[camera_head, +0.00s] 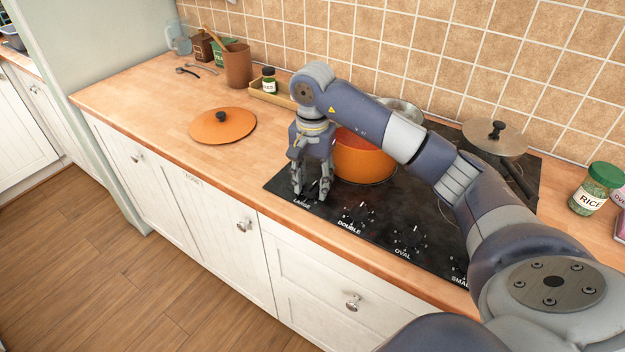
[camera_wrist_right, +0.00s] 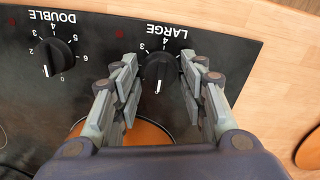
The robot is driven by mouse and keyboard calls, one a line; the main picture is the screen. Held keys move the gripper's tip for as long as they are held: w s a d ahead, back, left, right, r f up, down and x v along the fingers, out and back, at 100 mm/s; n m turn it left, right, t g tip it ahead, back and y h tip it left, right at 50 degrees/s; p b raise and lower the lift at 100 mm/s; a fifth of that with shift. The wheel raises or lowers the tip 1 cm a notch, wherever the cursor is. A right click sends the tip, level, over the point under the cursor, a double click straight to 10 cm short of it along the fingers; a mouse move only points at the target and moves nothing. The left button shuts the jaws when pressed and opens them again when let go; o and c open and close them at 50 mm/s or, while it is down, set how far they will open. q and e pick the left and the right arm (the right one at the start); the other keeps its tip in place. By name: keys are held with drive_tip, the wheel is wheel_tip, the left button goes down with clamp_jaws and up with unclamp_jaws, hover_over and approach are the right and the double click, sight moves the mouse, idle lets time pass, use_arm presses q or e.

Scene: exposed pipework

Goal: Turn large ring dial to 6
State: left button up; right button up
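The large ring dial (camera_wrist_right: 159,68) is a round black knob under the upside-down label LARGE in the right wrist view. Its white mark points toward the bottom of that picture; some of its numbers are hidden by my fingers. My right gripper (camera_wrist_right: 160,60) is open, with one finger on each side of this dial and a narrow gap showing on both sides. In the head view my right gripper (camera_head: 311,190) points down at the front left corner of the black hob (camera_head: 390,228), by the word LARGE. My left gripper is not in view.
An orange pot (camera_head: 362,162) stands on the hob just behind my right gripper. The DOUBLE dial (camera_wrist_right: 55,57) is beside the large one. An orange lid (camera_head: 222,127) lies on the counter to the left, with clear wood around it. A rice jar (camera_head: 596,188) stands right.

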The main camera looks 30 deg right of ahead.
drive_tip(key=c, duration=0.5)
drive_tip(key=shift+o, duration=0.2)
